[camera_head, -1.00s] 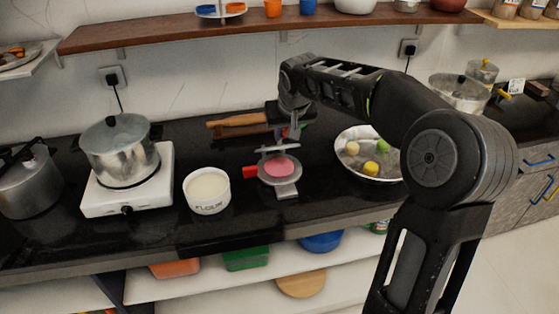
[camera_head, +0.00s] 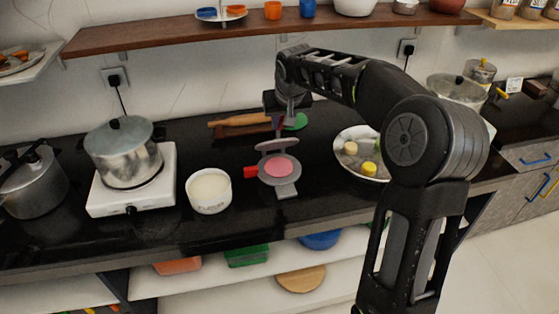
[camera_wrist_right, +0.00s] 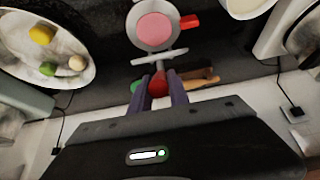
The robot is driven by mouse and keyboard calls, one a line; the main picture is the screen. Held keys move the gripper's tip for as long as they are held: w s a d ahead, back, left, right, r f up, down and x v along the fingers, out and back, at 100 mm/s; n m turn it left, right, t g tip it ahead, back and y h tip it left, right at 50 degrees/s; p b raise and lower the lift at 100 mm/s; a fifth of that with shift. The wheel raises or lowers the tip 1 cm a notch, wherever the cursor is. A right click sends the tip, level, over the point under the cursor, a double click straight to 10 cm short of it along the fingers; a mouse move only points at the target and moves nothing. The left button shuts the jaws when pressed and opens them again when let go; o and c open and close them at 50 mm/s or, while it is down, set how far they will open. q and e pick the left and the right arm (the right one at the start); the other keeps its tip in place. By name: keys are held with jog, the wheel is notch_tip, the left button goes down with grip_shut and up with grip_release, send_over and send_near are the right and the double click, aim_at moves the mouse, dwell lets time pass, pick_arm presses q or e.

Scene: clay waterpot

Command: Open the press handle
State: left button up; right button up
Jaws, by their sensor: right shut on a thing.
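The metal press (camera_head: 291,180) stands on the dark counter with a pink dough disc (camera_head: 279,166) on its round lower plate. A red grip (camera_head: 250,172) sticks out at its left. The press's upper plate (camera_head: 277,145) is raised at the back, seen nearly edge-on. In the right wrist view, my right gripper (camera_wrist_right: 158,88) is shut on the red press handle (camera_wrist_right: 158,84) behind the upper plate (camera_wrist_right: 159,57). In the head view, the right gripper (camera_head: 279,131) is just behind the press, its hold partly hidden. My left gripper is not in view.
A white flour bowl (camera_head: 209,191) and a stove with a lidded pot (camera_head: 125,160) stand left of the press. A metal dish (camera_head: 345,168) with colored balls is at right. A rolling pin (camera_head: 240,119) lies behind. A wooden shelf (camera_head: 330,22) is above.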

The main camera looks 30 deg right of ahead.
jog(key=shift+w+d+r+p, duration=0.15)
jog(key=shift+w+r+p, duration=0.4)
jog(key=shift+w, duration=0.05)
jog(key=shift+w+d, duration=0.15)
jog(key=shift+w, duration=0.15)
jog(key=shift+w+d+r+p, duration=0.25)
jog(key=shift+w+r+p, duration=0.45)
jog(key=shift+p, duration=0.55)
jog(key=shift+w+d+p, duration=0.2)
jog(key=shift+w+p, duration=0.4)
jog(key=shift+w+d, duration=0.1)
jog(key=shift+w, duration=0.15)
